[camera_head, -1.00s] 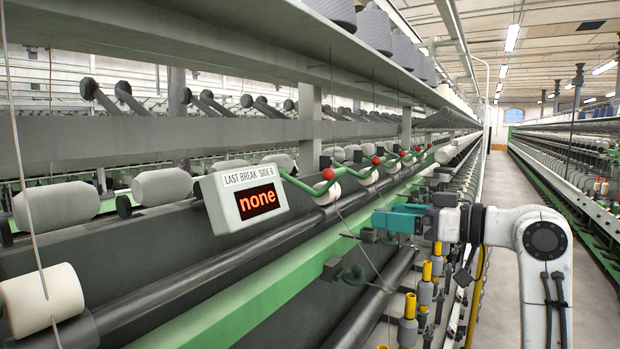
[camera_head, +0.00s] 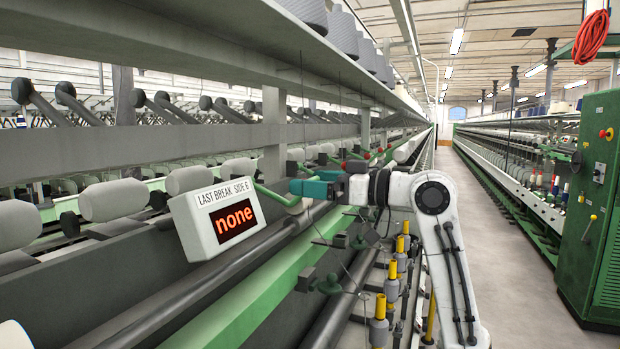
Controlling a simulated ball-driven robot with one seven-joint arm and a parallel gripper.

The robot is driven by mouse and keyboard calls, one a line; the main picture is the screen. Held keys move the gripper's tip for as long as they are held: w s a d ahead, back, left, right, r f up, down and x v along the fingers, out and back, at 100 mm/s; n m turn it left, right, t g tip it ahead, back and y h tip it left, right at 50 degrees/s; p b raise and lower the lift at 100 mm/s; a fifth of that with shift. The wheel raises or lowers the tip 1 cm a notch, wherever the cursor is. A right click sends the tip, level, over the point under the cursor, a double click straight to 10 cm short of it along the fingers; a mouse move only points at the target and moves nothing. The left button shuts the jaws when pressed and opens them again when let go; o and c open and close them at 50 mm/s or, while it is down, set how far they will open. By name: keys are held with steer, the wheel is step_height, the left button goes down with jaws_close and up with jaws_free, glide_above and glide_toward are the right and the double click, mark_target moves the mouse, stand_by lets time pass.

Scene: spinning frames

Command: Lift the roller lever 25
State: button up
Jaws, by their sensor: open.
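Several green roller levers with red ball ends run along the frame, one red ball (camera_head: 343,167) showing just beyond my gripper. The nearest green lever (camera_head: 274,195) rises from behind the display box, and its ball end is hidden behind my gripper. No lever number is readable, so I cannot tell which is lever 25. My gripper (camera_head: 293,187), with teal and blue fingers, is open and points left at that nearest lever's end. I cannot tell whether it touches the lever. Nothing shows held in it.
A display box (camera_head: 221,215) reading "LAST BREAK SIDE 6" and "none" stands left of my gripper. Yellow-topped spindles (camera_head: 379,310) stand below my arm. A green cabinet (camera_head: 592,200) stands at right, with clear aisle floor (camera_head: 490,240) between.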

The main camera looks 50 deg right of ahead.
steer(key=shift+w+a, duration=0.2)
steer(key=shift+w, duration=0.45)
steer(key=shift+c, duration=0.4)
steer(key=c, duration=1.3)
steer(key=shift+r+g+p, duration=0.4)
steer(key=shift+r+p, duration=0.35)
steer(key=shift+p, duration=0.15)
steer(key=shift+g+h, duration=0.3)
steer(key=r+p, duration=0.1)
steer(key=w+r+p, duration=0.1)
steer(key=r+p, duration=0.2)
steer(key=r, duration=0.1)
steer(key=shift+w+a+r, duration=0.2)
steer(key=shift+w+a, duration=0.2)
steer(key=w+a+r+p, duration=0.2)
steer(key=w+r+p, duration=0.1)
steer(key=w+r, duration=0.2)
steer(key=shift+r, duration=0.4)
steer(key=shift+w+p, duration=0.25)
steer(key=shift+p, duration=0.05)
